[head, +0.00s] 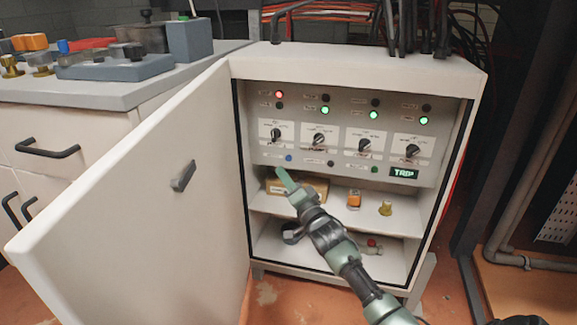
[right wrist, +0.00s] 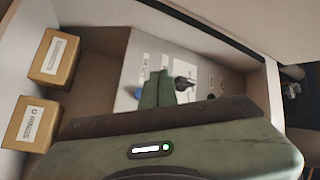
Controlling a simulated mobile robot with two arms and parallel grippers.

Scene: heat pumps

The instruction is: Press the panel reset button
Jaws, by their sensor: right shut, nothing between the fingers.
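The control panel (head: 345,118) is inside an open white cabinet. Its lower row has a blue button (head: 289,158), a black one (head: 331,163) and a green one (head: 374,169); their labels are too small to read. My right gripper (head: 281,174) is shut and empty, with its green fingertips just below and left of the blue button. In the right wrist view, the shut fingers (right wrist: 158,88) partly cover the blue button (right wrist: 138,93); I cannot tell whether they touch it. My left gripper is not in view.
The cabinet door (head: 130,190) stands open at the left. A red light (head: 279,94), several green lights and a green-lit display (head: 404,173) show on the panel. A cardboard box (head: 312,187), an orange item (head: 354,199) and a brass fitting (head: 385,208) sit on the shelf below.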

